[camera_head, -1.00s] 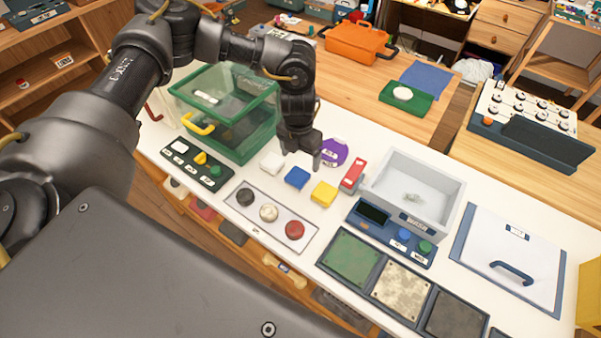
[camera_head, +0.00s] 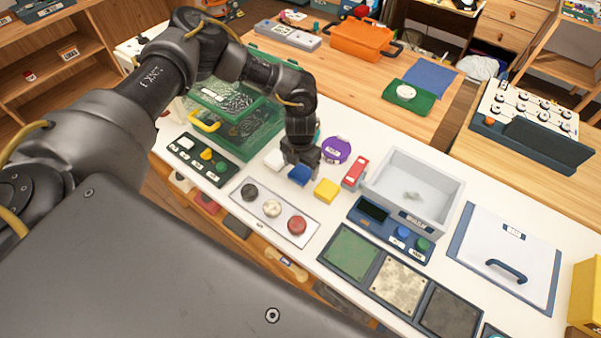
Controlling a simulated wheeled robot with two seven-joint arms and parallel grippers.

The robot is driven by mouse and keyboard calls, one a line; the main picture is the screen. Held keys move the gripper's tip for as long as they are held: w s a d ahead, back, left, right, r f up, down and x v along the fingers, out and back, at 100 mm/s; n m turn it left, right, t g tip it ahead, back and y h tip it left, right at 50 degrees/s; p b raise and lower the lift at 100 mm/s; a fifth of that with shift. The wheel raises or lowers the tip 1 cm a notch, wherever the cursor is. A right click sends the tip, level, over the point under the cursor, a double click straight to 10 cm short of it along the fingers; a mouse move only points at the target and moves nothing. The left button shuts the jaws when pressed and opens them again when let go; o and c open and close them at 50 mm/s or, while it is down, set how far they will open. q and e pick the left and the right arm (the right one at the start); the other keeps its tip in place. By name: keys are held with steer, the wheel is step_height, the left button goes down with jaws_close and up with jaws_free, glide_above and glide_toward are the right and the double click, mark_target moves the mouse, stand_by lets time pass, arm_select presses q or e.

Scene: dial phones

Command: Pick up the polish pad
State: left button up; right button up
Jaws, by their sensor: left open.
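Three small square pads lie in a row on the white worktop: a white one (camera_head: 274,159), a blue one (camera_head: 299,175) and a yellow one (camera_head: 326,191). No readable label tells which is the polish pad. My left gripper (camera_head: 301,168) points down right at the blue pad, with its jaws open. The fingers hide part of the blue pad, and I cannot tell whether they touch it. The white and yellow pads lie clear on either side. My right gripper is not in view.
A purple disc (camera_head: 337,150) and a red block (camera_head: 355,172) lie close by. A grey open bin (camera_head: 413,188) stands to the right, a green clear box (camera_head: 243,140) to the left.

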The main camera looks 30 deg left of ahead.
mark_target(300, 172)
arm_select(q)
step_height(300, 172, down, 3)
steer(key=shift+f+p, duration=0.15)
steer(key=shift+p, duration=0.2)
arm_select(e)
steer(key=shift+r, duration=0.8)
arm_select(q)
steer(key=c, duration=1.1)
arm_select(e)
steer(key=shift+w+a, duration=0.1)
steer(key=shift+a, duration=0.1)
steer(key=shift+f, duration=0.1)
